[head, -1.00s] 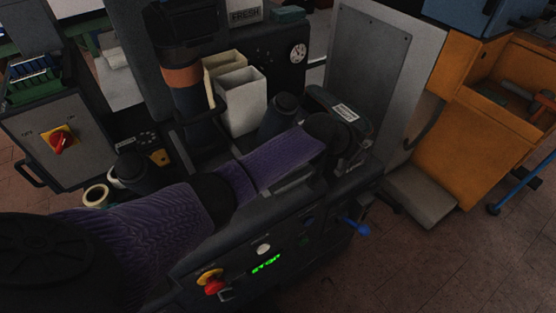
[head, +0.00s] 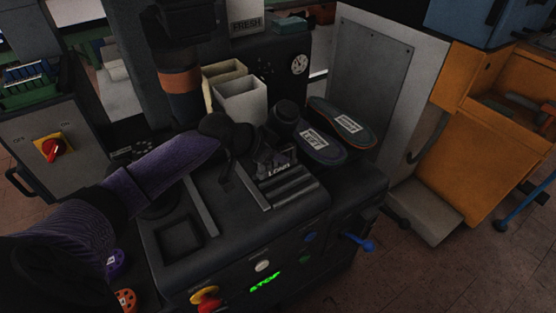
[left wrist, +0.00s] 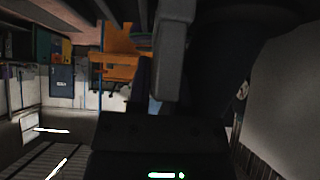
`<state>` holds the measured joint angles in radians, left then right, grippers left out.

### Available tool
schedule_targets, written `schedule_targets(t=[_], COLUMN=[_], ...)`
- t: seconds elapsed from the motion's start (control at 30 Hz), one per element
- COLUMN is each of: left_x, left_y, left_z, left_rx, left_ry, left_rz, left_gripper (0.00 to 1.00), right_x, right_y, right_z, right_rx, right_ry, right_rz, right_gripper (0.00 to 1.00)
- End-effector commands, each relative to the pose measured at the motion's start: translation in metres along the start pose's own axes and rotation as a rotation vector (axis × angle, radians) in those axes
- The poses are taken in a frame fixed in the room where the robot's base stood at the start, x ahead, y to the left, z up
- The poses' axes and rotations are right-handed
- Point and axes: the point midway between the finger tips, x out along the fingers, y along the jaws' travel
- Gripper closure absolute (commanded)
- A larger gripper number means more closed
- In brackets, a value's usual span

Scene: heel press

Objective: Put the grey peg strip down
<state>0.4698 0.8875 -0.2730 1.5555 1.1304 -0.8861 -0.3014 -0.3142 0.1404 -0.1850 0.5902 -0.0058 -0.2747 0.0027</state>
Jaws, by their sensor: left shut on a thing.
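My left gripper (head: 266,156) is above the machine's dark top, at the end of the purple-sleeved arm. It is shut on the grey peg strip, which is mostly hidden by the hand and dark in the head view. A label reading LONG (head: 279,168) shows just below the jaws. Grey ribbed bars (head: 292,188) lie on the machine top right beside it. I cannot tell whether the strip touches the top. In the left wrist view the held strip is not clearly made out. My right gripper is not in view.
Two labelled dark soles (head: 320,146) lie right of the gripper. Two pale open bins (head: 240,101) stand behind it. A square recess (head: 180,236) is at the machine top's left. The front panel has a red knob (head: 206,297) and a blue lever (head: 359,243).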

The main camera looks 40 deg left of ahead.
Motion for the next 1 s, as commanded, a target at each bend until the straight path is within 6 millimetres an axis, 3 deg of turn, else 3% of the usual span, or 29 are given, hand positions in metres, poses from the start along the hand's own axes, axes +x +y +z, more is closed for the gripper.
schedule_targets(t=[0.03,0.43,0.47,0.5,0.83,1.0], left_x=[0.008,0.010,0.009,0.009,0.006,-0.026], left_y=[0.002,0.002,0.002,0.002,0.002,0.001], left_z=[0.010,0.011,0.011,0.011,0.007,0.003], left_rx=[-0.004,-0.004,-0.003,-0.003,-0.002,0.000], left_ry=[-0.016,-0.013,-0.013,-0.013,-0.011,-0.011], left_rz=[0.006,0.005,0.005,0.005,0.004,0.002], left_gripper=[1.00,1.00,0.68,0.59,0.59,0.59], right_x=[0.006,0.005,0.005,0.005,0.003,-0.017], right_y=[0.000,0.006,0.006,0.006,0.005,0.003], right_z=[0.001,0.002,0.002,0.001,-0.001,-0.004], right_rx=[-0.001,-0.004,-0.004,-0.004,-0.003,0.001], right_ry=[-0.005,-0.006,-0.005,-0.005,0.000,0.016], right_rz=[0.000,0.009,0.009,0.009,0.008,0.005], right_gripper=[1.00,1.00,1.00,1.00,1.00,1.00])
